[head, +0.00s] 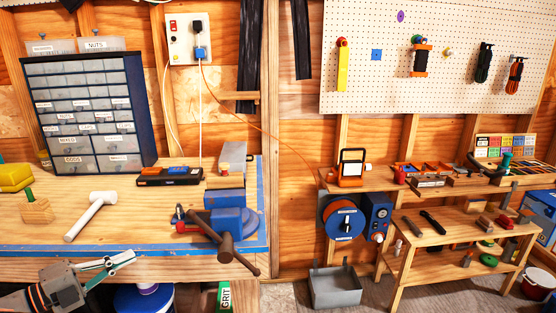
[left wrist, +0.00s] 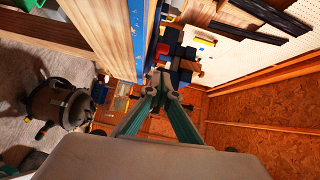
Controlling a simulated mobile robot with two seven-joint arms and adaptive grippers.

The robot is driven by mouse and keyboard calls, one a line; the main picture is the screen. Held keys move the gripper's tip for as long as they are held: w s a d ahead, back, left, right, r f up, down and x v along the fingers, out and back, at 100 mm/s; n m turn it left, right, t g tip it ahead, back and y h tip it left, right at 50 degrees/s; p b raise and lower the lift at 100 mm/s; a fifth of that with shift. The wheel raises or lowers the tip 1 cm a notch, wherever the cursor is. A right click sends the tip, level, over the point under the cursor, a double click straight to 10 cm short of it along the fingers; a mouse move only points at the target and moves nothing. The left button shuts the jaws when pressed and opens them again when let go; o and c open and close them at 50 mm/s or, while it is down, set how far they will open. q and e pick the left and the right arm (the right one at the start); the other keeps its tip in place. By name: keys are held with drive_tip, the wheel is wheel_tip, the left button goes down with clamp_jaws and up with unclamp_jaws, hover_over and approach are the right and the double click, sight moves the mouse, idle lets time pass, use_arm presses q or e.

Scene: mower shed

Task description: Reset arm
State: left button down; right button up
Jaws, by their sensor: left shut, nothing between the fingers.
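My left gripper (head: 122,261) comes in from the lower left in the head view, in front of the workbench's (head: 140,262) front edge. Its slim green-and-grey fingers are shut with nothing between them. In the left wrist view the shut fingers (left wrist: 164,84) reach forward from the bottom, and the blue vise (left wrist: 182,72) shows beyond their tips. In the head view the blue vise (head: 228,194) with its brown handle is clamped at the bench's right end, to the right of the gripper and apart from it. My right gripper is not in view.
A white mallet (head: 90,216), a wooden block (head: 37,210) and a black-and-orange case (head: 170,176) lie on the bench. A drawer cabinet (head: 90,110) stands behind. A lower shelf bench (head: 450,240) and grey bin (head: 335,287) stand right. A dark rounded object (left wrist: 60,105) is on the floor.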

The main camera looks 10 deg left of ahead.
use_arm(q)
drive_tip(key=s+d+f+n+y, duration=0.2)
drive_tip(key=s+d+f+n, duration=0.1)
drive_tip(key=f, duration=0.3)
drive_tip(key=s+d+f+n+y, duration=0.1)
drive_tip(key=s+d+f+n, duration=0.1)
drive_tip(key=f+n, duration=0.35)
drive_tip(key=s+d+f+n+y, duration=0.2)
drive_tip(key=s+d+f, duration=0.1)
drive_tip(key=f, duration=0.5)
drive_tip(key=s+d+f+n+g, duration=0.1)
drive_tip(key=s+d+f+n, duration=0.2)
drive_tip(key=d, duration=0.3)
drive_tip(key=s+d+f+n+g+y, duration=0.1)
drive_tip(key=s+d+f+n, duration=0.2)
drive_tip(key=d, duration=0.3)
drive_tip(key=s+d+f+n+g+y, duration=0.1)
drive_tip(key=s+d+f+n, duration=0.2)
drive_tip(key=d, duration=0.3)
drive_tip(key=shift+s+f+g, duration=0.3)
drive_tip(key=shift+s+f, duration=0.3)
drive_tip(key=shift+f, duration=0.2)
